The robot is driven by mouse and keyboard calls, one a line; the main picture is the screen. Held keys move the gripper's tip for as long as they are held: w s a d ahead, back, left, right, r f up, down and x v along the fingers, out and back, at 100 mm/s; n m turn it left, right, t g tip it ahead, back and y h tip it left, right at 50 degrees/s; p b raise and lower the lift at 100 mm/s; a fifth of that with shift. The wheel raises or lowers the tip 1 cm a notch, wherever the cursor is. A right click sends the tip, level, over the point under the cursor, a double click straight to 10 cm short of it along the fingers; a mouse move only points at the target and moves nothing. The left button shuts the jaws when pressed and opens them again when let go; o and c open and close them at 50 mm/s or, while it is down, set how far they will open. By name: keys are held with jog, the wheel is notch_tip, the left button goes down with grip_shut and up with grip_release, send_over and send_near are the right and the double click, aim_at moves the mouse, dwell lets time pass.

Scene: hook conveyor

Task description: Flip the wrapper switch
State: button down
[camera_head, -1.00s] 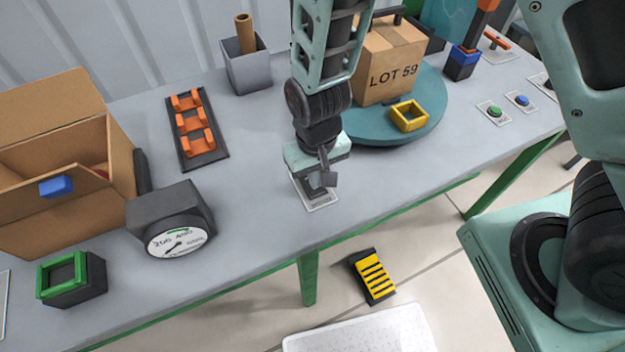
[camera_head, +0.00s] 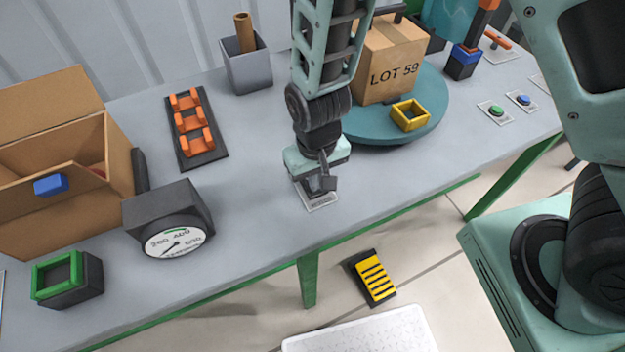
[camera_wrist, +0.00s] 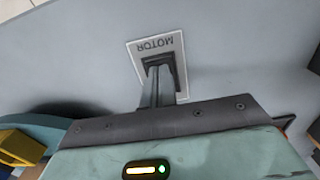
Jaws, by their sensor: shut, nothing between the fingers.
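A small pale plate (camera_head: 321,203) with a dark switch lies near the table's front edge in the head view. In the wrist view the plate (camera_wrist: 178,48) reads "MOTOR" upside down, and a dark switch base (camera_wrist: 158,62) sits on it. My gripper (camera_head: 323,186) is shut and empty, pointing down over this plate. In the wrist view my gripper (camera_wrist: 160,84) reaches onto the switch and covers part of it. I cannot tell whether it touches, or which way the lever lies. I see no label saying wrapper.
A teal turntable (camera_head: 440,112) holding a "LOT 59" carton (camera_head: 392,62) and a yellow frame (camera_head: 410,115) stands behind right. A gauge (camera_head: 172,228) and open box (camera_head: 60,215) stand left. Green (camera_head: 496,111) and blue (camera_head: 524,99) buttons are far right.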

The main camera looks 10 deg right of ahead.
jog(key=shift+f, duration=0.15)
notch_tip(320, 180, up, 7)
jog(key=p, duration=0.6)
dwell(0.3)
dwell(0.5)
jog(key=s+d+r+n+b, duration=0.1)
jog(key=s+d+r+n, duration=0.1)
jog(key=s+r, duration=0.4)
jog(key=s+d+r+n+b, duration=0.2)
jog(key=s+r+n, duration=0.1)
jog(key=s+r, duration=0.4)
notch_tip(320, 180, up, 4)
jog(key=shift+f+y+b, duration=0.2)
jog(key=shift+y+b, duration=0.1)
jog(key=shift+d, duration=0.1)
